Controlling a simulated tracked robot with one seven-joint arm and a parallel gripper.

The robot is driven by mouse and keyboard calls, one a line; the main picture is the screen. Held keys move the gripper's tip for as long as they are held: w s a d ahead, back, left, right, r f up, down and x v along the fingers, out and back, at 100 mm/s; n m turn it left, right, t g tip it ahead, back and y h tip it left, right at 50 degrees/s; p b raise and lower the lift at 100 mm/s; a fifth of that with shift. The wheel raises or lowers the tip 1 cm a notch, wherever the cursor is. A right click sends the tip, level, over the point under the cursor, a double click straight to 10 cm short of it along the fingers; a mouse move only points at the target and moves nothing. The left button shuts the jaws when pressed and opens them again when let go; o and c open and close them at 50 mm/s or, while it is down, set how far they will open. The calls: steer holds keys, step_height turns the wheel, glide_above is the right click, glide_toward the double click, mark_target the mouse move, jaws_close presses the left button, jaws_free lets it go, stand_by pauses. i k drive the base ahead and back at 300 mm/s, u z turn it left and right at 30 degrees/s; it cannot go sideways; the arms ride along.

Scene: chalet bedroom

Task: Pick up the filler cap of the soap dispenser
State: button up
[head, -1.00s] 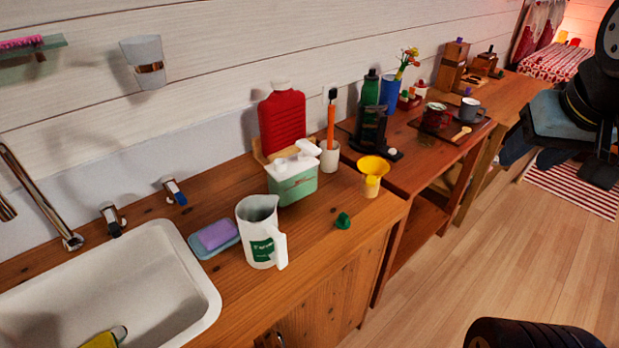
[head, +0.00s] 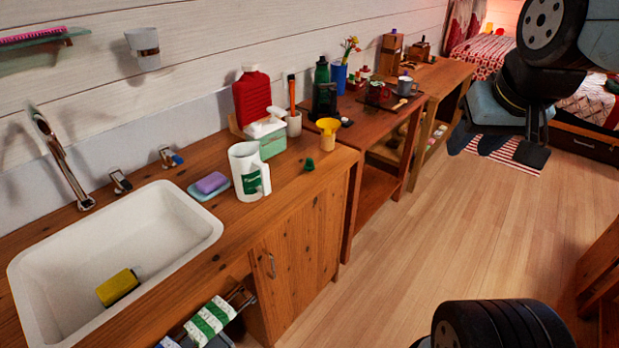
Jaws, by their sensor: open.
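The soap dispenser (head: 272,147) is a pale green box with a white pump top, standing on the wooden counter near the wall. A small dark green piece (head: 309,164), which looks like the filler cap, lies on the counter to the right of the dispenser, near the front edge. My gripper (head: 497,147) hangs open at the upper right, over the floor, well to the right of the counter and apart from the cap. Nothing shows between its fingers.
A white jug (head: 247,172) stands left of the cap, and a yellow funnel (head: 328,127) stands behind it to the right. A red bottle (head: 252,98) is behind the dispenser. A white sink (head: 185,238) lies to the left. The floor (head: 400,260) before the counter is clear.

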mark_target(310, 165)
steer(key=z, duration=0.2)
steer(key=k, duration=0.15)
steer(key=z, duration=0.3)
steer(key=i, duration=1.1)
steer(key=u, duration=0.6)
